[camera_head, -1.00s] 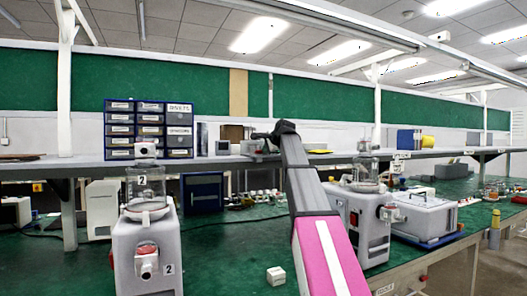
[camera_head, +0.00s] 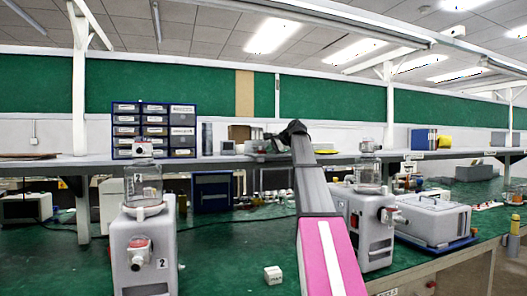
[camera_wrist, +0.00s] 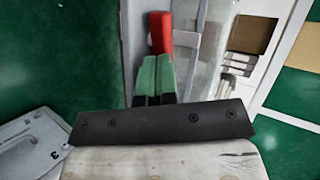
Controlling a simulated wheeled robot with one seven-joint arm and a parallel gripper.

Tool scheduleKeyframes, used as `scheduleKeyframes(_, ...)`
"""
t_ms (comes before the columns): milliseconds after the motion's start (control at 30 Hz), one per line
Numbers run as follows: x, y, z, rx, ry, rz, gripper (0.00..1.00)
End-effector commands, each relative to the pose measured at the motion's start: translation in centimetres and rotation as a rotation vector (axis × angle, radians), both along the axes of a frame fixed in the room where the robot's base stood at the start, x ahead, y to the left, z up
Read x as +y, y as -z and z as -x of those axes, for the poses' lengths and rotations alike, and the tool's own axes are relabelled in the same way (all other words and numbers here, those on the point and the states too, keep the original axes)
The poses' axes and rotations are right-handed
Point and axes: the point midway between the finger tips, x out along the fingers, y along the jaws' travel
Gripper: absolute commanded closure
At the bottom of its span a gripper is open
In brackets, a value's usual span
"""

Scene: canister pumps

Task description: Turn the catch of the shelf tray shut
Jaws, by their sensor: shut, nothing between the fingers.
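My gripper (camera_wrist: 157,78) is shut and empty in the wrist view, its green and dark fingers side by side. A red bar, seemingly the catch (camera_wrist: 161,33), lies straight ahead of the fingertips; I cannot tell whether they touch it. Beside it, on the right, is a pale tray (camera_wrist: 222,48) holding a brown block and several light pieces. In the head view my dark wrist (camera_head: 290,130) reaches the shelf, by a grey tray (camera_head: 262,147). The catch cannot be made out there.
A pump marked 2 (camera_head: 140,258) stands at left on the green bench, another pump (camera_head: 366,235) at right beside a grey lidded case (camera_head: 433,216). A small white cube (camera_head: 273,275) lies between. Blue drawers (camera_head: 153,130) stand on the shelf (camera_head: 90,167).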

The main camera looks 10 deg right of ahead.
Motion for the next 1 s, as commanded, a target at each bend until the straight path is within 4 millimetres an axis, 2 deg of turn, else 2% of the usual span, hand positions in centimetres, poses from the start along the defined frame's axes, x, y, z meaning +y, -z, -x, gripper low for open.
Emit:
scheduleKeyframes(200,-0.8,-0.1,-1.0,0.001,-0.203,-0.001,1.00)
scheduleKeyframes(1000,-0.7,0.0,-2.5,0.001,-0.190,0.001,1.00)
